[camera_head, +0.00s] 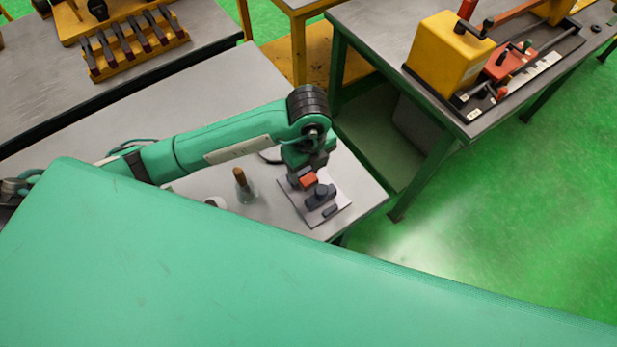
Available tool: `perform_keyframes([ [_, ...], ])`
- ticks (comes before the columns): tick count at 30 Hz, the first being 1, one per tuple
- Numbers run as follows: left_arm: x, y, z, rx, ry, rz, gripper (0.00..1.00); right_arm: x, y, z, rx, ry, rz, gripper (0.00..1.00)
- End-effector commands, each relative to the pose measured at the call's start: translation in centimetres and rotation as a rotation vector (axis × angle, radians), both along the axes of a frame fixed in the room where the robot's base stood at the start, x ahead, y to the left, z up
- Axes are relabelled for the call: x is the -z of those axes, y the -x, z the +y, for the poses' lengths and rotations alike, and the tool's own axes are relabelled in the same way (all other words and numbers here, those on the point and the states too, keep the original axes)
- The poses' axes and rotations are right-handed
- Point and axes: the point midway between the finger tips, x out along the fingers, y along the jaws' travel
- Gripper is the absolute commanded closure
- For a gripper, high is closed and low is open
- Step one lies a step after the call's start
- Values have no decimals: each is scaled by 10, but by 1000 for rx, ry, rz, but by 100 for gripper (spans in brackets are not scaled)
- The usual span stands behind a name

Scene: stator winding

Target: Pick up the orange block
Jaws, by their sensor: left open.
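The small orange block (308,181) sits at the far right part of the grey table, over or beside a light square plate (337,208) with dark parts on it. My left arm reaches in from the left and bends down there. My left gripper (301,180) is open, pointing down right at the orange block. The block shows at the gripper's near side; whether the fingers straddle or touch it cannot be told. The fingertips are mostly hidden. My right gripper is not in view.
A dark fixture (320,196) stands close beside the block. A glass bottle with a brown top (243,187) and a white cup (215,202) stand left of it. A tool rack (135,45) is at the back left. Another table (480,128) holds a yellow machine (447,55).

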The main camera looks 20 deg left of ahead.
Motion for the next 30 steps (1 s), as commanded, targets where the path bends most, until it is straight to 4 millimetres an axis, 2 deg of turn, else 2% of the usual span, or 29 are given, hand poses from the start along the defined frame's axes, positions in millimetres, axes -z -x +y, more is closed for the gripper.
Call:
perform_keyframes([
  [5, 13, 1, 1, 0, -2, 5, 36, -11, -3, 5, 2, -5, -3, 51],
  [9, 34, 1, 2, 0, -3, 5, 36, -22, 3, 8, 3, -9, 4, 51],
  [12, 47, 0, 1, 0, -2, 2, 36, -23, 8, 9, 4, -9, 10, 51],
  [16, 55, 0, 1, 0, -1, 2, 36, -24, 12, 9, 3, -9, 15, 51],
  [21, 55, 0, 1, 1, -1, 1, 36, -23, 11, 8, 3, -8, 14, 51],
  [23, 55, 0, 1, 1, 0, 0, 46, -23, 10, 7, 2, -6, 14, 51],
  [28, 55, 0, 1, 1, 0, 0, 80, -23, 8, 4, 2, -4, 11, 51],
  [29, 55, 0, 1, 1, 0, 0, 85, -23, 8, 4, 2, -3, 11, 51],
  [30, 55, 0, 1, 1, 0, 0, 85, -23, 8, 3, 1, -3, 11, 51],
])
